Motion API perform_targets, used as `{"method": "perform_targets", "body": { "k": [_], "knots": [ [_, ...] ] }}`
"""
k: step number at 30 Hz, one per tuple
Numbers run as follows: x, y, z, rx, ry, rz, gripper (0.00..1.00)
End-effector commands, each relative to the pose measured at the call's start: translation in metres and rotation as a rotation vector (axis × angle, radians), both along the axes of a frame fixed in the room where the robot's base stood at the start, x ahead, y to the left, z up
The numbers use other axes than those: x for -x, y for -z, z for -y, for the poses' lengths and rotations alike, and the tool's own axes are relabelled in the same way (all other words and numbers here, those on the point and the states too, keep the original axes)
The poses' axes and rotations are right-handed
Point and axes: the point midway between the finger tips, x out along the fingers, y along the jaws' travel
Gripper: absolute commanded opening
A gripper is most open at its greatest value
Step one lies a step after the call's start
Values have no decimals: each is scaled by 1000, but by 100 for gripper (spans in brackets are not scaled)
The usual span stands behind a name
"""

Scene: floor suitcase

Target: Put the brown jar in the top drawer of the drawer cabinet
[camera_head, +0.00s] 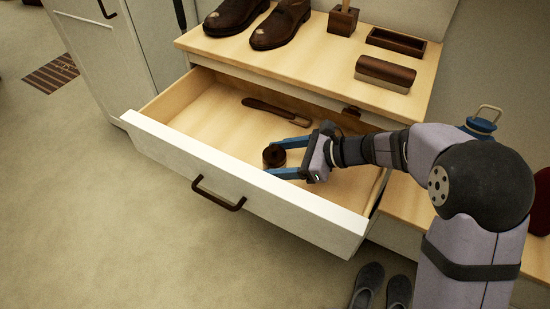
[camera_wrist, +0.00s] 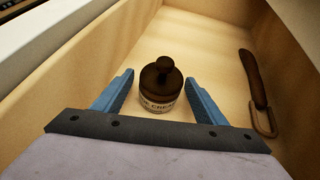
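The brown jar (camera_head: 274,156) is in the open top drawer (camera_head: 236,184) of the drawer cabinet. In the wrist view the jar (camera_wrist: 158,86) has a dark knobbed lid and a pale label, and it appears upright on the drawer floor. My gripper (camera_head: 287,158) reaches into the drawer. Its two blue fingers (camera_wrist: 158,90) are spread on either side of the jar, with a visible gap on each side. The gripper is open. The drawer has a white front with a dark handle (camera_head: 218,194).
A brown shoehorn-like tool (camera_head: 275,111) lies deeper in the drawer. The cabinet top (camera_head: 310,62) holds brown shoes (camera_head: 281,25), a brush (camera_head: 385,73), a dark tray (camera_head: 396,41) and a small block (camera_head: 343,20). Grey slippers (camera_head: 382,287) lie on the floor. The drawer's left part is clear.

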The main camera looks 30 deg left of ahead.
Motion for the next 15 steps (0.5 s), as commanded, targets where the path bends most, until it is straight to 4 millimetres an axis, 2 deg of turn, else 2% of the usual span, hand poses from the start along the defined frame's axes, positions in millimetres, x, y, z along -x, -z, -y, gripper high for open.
{"method": "perform_targets", "body": {
  "k": [12, 15],
  "knots": [
    [0, -5, 0, 0, 0, 0, 65],
    [-2, -9, 8, 0, 2, 1, 65]
  ]
}}
